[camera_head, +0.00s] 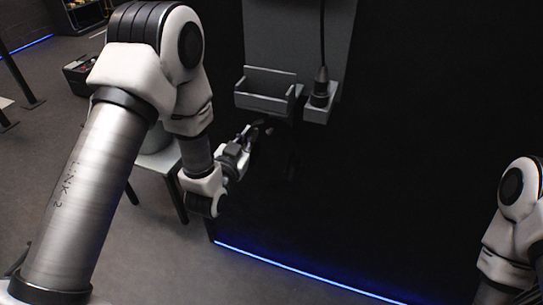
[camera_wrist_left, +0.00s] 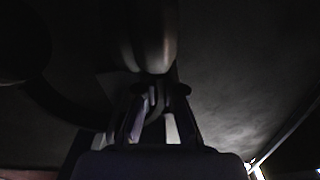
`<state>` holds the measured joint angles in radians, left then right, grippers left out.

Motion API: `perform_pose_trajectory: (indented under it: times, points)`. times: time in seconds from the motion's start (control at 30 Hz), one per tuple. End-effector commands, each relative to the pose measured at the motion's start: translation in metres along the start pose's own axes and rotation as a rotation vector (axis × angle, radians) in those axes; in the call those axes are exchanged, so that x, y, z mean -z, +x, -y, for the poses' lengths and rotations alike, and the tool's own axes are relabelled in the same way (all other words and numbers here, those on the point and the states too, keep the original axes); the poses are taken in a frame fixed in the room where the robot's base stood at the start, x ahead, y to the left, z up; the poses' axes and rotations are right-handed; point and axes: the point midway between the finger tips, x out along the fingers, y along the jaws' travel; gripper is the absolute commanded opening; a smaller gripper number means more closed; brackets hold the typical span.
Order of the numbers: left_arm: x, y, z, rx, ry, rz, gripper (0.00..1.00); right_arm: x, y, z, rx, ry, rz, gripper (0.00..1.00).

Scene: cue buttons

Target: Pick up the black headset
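My left gripper (camera_head: 262,132) reaches toward the black wall, just below the grey wall tray. In the left wrist view its fingers (camera_wrist_left: 156,98) point up at a dark rounded shape (camera_wrist_left: 150,35) with a dark curved band (camera_wrist_left: 60,92) to its left. This looks like the black headset, very close to the fingertips. The picture is too dark to tell whether the fingers are closed on it. In the head view I cannot pick out the headset against the black wall. Only part of my right arm shows at the right edge; its gripper is out of view.
A grey tray (camera_head: 265,90) is fixed on a grey wall panel (camera_head: 285,35). Beside it a holder (camera_head: 321,104) carries a dark tool (camera_head: 321,78) with a cable going up. A small table (camera_head: 152,163) stands behind my left arm. Open floor lies at the lower middle.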

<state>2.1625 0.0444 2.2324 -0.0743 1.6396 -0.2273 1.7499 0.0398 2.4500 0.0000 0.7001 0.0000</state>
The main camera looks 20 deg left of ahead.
Motion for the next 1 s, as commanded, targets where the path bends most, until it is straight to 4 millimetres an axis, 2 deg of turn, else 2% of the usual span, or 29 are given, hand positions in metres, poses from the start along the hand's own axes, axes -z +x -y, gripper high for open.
perform_pose_trajectory:
  times: [0.33,0.47,0.63,0.7,1.0]
  points:
    - [0.004,0.000,0.001,0.000,0.000,-0.001,0.00,0.000,-0.001,0.000,0.000,0.000,0.000,0.40]
    - [0.015,0.000,0.003,0.000,0.000,-0.002,0.00,0.000,-0.004,0.000,0.000,0.000,0.000,0.40]
    - [0.040,0.000,0.008,0.001,0.000,-0.004,0.00,0.000,-0.011,0.000,0.000,0.000,0.000,0.40]
    - [0.034,-0.013,0.017,0.004,-0.005,0.005,0.00,0.000,-0.009,0.000,0.000,0.001,0.000,0.40]
    - [0.034,-0.070,0.054,0.007,-0.011,0.003,0.00,0.000,-0.014,0.000,0.000,0.000,0.000,0.40]
